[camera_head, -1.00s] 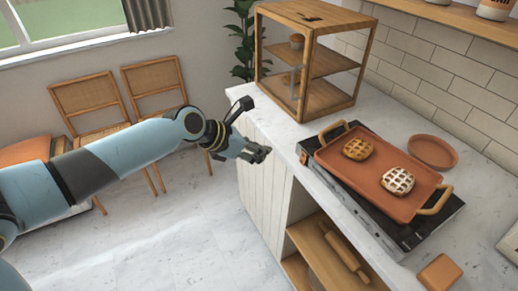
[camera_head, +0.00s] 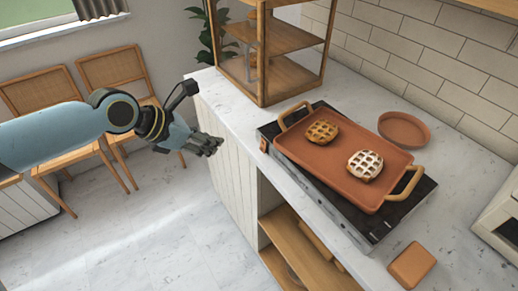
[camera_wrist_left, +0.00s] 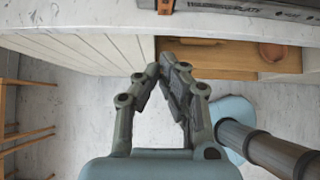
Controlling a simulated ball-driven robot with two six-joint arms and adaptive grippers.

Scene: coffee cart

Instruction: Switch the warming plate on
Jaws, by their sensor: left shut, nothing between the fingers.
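The warming plate (camera_head: 345,222) is a flat black and steel appliance on the counter. A terracotta tray (camera_head: 340,178) with tan handles rests on it and hides much of its top. A small brown switch-like part (camera_head: 264,144) sits at the plate's left front corner; its setting cannot be told. The plate's lettered front edge (camera_wrist_left: 235,8) shows at the top of the left wrist view. My left gripper (camera_head: 215,146) is shut and empty, out in front of the counter edge, left of the plate and apart from it. My right gripper is not in view.
Two lattice-topped pastries (camera_head: 365,165) lie on the tray. A wooden display case (camera_head: 265,50) stands behind the plate. A round terracotta dish (camera_head: 404,130) and a terracotta block (camera_head: 411,265) sit on the counter. Open shelves (camera_head: 295,255) are below. Chairs (camera_head: 118,75) stand at left.

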